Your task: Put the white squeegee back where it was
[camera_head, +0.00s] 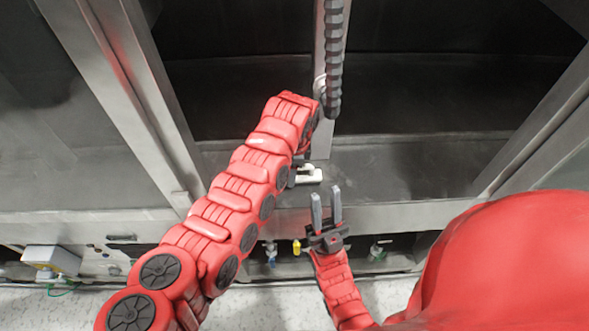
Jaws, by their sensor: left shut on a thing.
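The white squeegee (309,175) shows as a small pale piece at the sill of the washer opening, just beyond my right gripper. My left arm reaches in from the left and bends down there. My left gripper (294,174) shows only as a dark bit against the left side of the pale piece. It is shut on it, but the arm hides most of the jaws and part of the squeegee. My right gripper (326,208) is open and empty, its two grey fingers pointing up toward the sill.
A black ribbed hose or handle (334,60) hangs along a grey upright bar (321,143) close to my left arm. Steel frame posts (140,90) flank the dark opening. Under the sill are valves and a yellow fitting (296,247). The sill to the right is clear.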

